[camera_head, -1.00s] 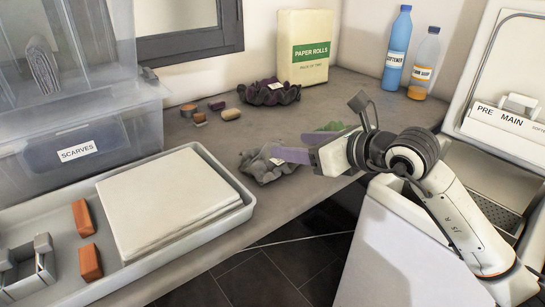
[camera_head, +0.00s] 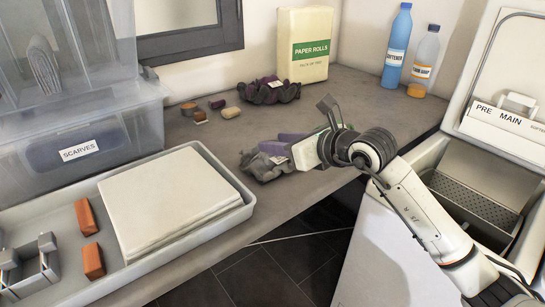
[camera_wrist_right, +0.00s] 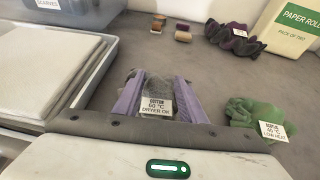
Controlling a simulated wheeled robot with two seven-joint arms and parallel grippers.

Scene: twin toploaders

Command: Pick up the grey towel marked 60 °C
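The crumpled grey towel (camera_head: 258,168) lies on the counter near its front edge. In the right wrist view the grey towel (camera_wrist_right: 150,84) shows between the fingers, with a white label reading cotton, 60 °C, dryer OK. My right gripper (camera_head: 278,146) reaches in from the right, its purple fingers at the towel and partly over it. In the wrist view my right gripper (camera_wrist_right: 158,88) has its fingers apart, one on each side of the towel; firm contact cannot be made out. My left gripper is out of view.
A green cloth (camera_wrist_right: 250,112) with a label lies just right of the gripper. A dark purple cloth (camera_head: 268,93) and small blocks (camera_head: 200,116) lie farther back. A tray (camera_head: 215,228) with folded white cloth stands left. A washer (camera_head: 480,185) stands open at right.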

